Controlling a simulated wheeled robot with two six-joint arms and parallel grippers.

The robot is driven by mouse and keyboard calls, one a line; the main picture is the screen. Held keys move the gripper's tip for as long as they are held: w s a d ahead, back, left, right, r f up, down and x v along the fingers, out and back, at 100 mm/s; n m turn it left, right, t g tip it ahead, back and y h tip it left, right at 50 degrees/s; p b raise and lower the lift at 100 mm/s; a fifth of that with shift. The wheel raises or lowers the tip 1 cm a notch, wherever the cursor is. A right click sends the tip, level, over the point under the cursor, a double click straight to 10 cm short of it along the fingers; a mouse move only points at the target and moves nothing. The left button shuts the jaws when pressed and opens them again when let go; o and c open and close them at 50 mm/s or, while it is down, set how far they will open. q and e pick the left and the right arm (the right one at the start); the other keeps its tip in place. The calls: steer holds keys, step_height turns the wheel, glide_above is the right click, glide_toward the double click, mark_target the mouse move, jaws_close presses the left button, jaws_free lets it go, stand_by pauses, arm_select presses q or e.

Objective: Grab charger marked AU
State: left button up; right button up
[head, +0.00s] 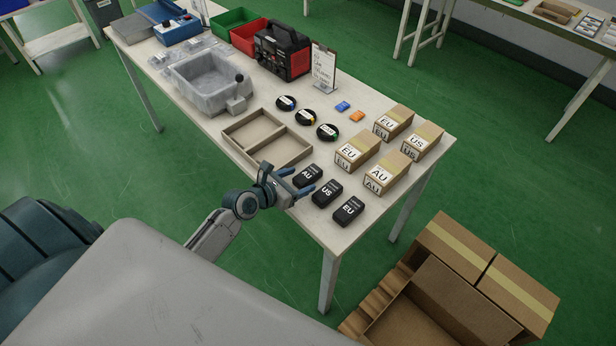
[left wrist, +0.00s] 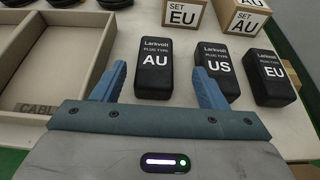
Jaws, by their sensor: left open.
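The black charger marked AU (head: 307,174) lies on the table, at the left end of a row of three black chargers. In the left wrist view the AU charger (left wrist: 154,68) lies ahead, between the lines of the two blue fingers. My left gripper (head: 300,183) is open and empty at the near edge of the table, close to the AU charger. Its fingers (left wrist: 162,84) also show in the left wrist view. The charger marked US (head: 327,193) and the charger marked EU (head: 348,209) lie to the right. My right gripper is not in view.
The US charger is close to the right finger. A divided wooden tray (head: 235,146) is left of the AU charger. Cardboard boxes marked EU (head: 357,151) and AU (head: 386,172) stand behind the chargers. A large open carton (head: 440,290) is on the floor at right.

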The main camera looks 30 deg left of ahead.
mark_target(306, 176)
arm_select(q)
steer(key=x, duration=0.5)
steer(key=shift+w+a+f, duration=0.1)
steer(key=shift+w+a, duration=0.1)
steer(key=shift+a, duration=0.05)
steer(key=shift+s, duration=0.1)
steer(key=shift+c, duration=0.3)
steer(key=c, duration=1.1)
steer(key=shift+c, duration=0.2)
